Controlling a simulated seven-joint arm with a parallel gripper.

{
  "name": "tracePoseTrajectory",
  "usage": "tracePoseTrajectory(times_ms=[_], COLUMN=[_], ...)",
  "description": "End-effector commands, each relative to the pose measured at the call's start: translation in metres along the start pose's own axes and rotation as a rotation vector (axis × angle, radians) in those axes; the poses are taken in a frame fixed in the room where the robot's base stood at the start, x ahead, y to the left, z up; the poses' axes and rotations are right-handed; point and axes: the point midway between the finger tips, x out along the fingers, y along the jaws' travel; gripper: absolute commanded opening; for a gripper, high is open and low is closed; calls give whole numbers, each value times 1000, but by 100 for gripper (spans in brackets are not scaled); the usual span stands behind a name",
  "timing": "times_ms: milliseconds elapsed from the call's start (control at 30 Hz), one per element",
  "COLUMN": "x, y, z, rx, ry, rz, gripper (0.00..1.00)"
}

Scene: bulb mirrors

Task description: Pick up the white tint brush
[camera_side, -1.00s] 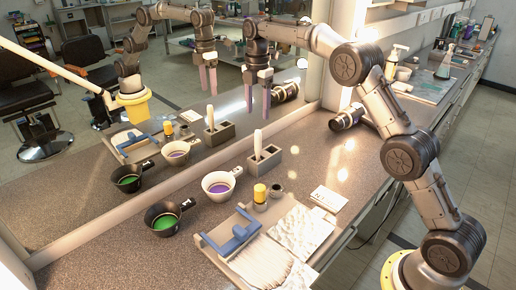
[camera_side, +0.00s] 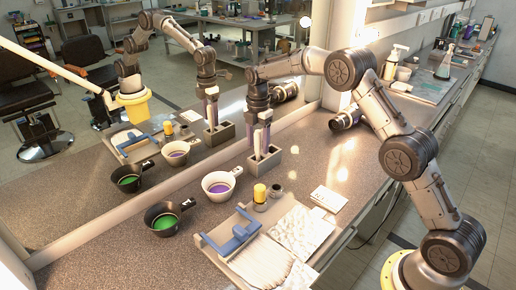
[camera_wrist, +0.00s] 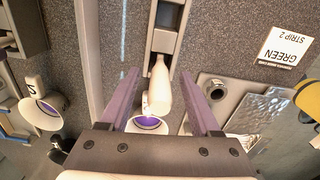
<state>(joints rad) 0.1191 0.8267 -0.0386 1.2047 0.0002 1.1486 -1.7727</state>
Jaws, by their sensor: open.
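The white tint brush (camera_side: 260,138) stands upright in a grey slotted holder (camera_side: 276,157) on the counter. In the wrist view its pale handle (camera_wrist: 160,88) points towards me, between my two fingers. My gripper (camera_side: 261,150) hangs straight down over the holder with its purple-grey fingers spread on either side of the handle. In the wrist view my gripper (camera_wrist: 160,73) is open, with a gap beside the handle on each side. The side view mostly hides the brush behind the fingers. The brush's lower end is hidden in the holder.
A white bowl of purple tint (camera_side: 218,186) and a black bowl of green tint (camera_side: 164,219) stand left. A tray (camera_side: 209,238) with a blue object, a yellow-capped container (camera_side: 260,193) and a white card (camera_side: 329,198) lie nearer. A long mirror (camera_side: 150,195) runs behind.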

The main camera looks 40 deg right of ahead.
Motion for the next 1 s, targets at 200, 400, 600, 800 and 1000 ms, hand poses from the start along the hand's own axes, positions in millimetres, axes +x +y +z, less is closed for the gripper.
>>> tracePoseTrajectory(times_ms=[200, 400, 600, 800, 1000], x=[1, 0, 0, 0, -6], y=[0, 0, 0, 0, 1], z=[0, 0, 0, 0, 0], rx=[0, 0, 0, 0, 0], ry=[0, 0, 0, 0, -1], rz=[0, 0, 0, 1, 3], gripper=[62, 26, 0, 0, 0])
